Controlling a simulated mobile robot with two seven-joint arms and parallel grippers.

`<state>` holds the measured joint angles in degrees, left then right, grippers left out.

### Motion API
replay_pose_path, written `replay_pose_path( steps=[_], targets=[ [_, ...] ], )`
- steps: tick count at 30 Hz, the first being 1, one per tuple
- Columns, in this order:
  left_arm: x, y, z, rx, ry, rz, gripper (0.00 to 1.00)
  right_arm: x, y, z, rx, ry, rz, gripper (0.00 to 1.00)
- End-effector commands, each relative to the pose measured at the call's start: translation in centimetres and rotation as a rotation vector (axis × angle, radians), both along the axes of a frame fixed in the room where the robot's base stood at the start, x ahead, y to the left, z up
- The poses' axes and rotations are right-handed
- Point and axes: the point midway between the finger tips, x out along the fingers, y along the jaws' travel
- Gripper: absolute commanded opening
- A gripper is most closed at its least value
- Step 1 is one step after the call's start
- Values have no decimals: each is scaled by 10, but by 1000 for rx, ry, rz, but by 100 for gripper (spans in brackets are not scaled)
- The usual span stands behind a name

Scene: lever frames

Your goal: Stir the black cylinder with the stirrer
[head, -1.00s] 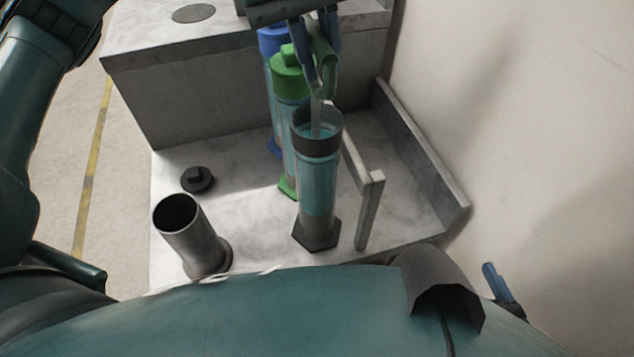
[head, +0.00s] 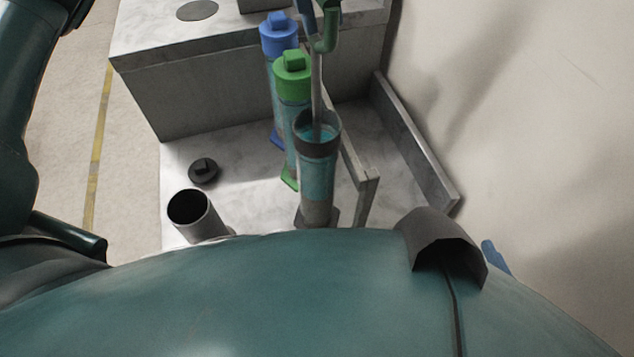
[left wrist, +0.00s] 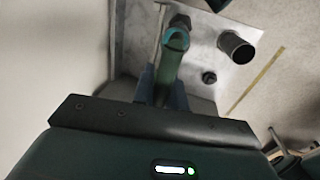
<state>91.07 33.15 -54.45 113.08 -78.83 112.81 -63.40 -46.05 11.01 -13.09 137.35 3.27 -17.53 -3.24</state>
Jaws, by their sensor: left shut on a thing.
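The black cylinder (head: 318,180) is a clear tube with a black rim and teal liquid, standing upright on the light bench. The stirrer (head: 317,85) has a thin grey shaft and a green handle. Its lower end reaches into the cylinder's mouth. My left gripper (head: 318,8) is shut on the stirrer's handle above the cylinder, partly cut off by the top edge. In the left wrist view, the green stirrer handle (left wrist: 168,75) sits between the fingers. A blue piece (head: 495,258) at right looks like my right gripper's tip; its jaws are hidden.
Green-capped (head: 292,80) and blue-capped (head: 278,38) tubes stand just behind and left of the cylinder. A black cap (head: 203,171) and an empty grey container (head: 198,214) are on the left. An upright rail (head: 367,200) is close on the right, with a wall beyond.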

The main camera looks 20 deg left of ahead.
Motion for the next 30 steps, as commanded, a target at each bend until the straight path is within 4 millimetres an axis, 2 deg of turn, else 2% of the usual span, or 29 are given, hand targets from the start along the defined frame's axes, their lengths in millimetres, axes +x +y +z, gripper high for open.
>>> replay_pose_path(
  steps=[5,8,20,30],
  targets=[
    [0,0,1,-1,-1,0,0,0,0,1,0,0,0,84],
    [0,0,8,-1,-1,0,0,0,0,6,0,0,0,84],
    [0,0,57,1,-1,0,0,0,0,42,0,0,0,84],
    [0,0,56,0,0,0,0,0,0,41,0,0,0,84]
  ],
)
